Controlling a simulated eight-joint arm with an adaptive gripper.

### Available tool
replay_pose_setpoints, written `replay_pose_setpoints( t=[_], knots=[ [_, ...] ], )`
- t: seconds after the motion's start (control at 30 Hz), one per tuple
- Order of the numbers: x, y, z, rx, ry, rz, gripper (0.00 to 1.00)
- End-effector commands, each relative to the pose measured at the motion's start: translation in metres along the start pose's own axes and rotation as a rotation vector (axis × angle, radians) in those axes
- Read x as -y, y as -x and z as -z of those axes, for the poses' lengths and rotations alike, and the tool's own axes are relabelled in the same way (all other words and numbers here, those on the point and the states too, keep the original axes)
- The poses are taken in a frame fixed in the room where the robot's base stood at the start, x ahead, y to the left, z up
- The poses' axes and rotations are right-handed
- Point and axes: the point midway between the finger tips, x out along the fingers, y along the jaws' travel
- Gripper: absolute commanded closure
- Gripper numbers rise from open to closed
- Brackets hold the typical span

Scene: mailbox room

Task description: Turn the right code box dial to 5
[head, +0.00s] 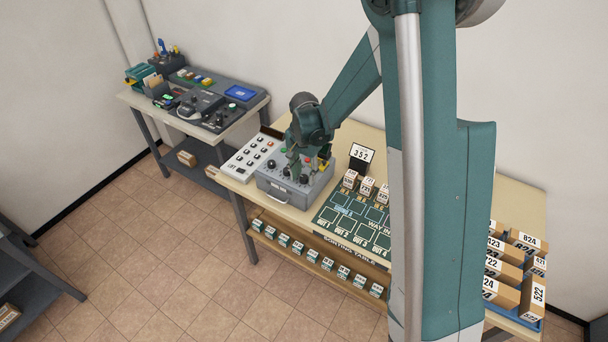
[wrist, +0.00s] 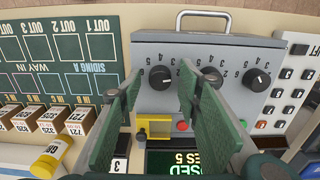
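The grey code box (head: 268,187) stands on the table, with a metal handle along its front edge. The wrist view shows it turned round, with three black dials in a row. The right dial (wrist: 160,77) is leftmost there, beside the sorting board. The middle dial (wrist: 212,76) is partly behind a finger, and the left dial (wrist: 257,79) is clear. My gripper (wrist: 160,79) is open, its green fingers on either side of the right dial with gaps visible. The right dial's pale mark shows, but I cannot tell its exact number.
A yellow part (wrist: 154,127) and a red button (wrist: 182,125) sit on the box near the fingers. A white keypad (head: 252,155) lies beside the box, and the green sorting board (head: 338,222) on its other side. A number stand (head: 361,155) and small parcels stand behind the board.

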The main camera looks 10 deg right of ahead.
Motion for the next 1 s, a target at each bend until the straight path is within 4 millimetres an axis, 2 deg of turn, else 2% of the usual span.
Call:
replay_pose_setpoints(
  t=[0.2, 0.43, 0.77, 1.0],
  knots=[
    [0.0001, -0.0001, 0.0001, 0.0, 0.0, 0.0, 0.66],
    [0.0002, 0.0, 0.0001, 0.0, 0.0, 0.0, 0.93],
    [0.0003, -0.0003, 0.0002, 0.0, 0.02, 0.0, 0.93],
    [0.0006, -0.0014, 0.0003, 0.0, 0.107, 0.0, 0.93]
  ],
)
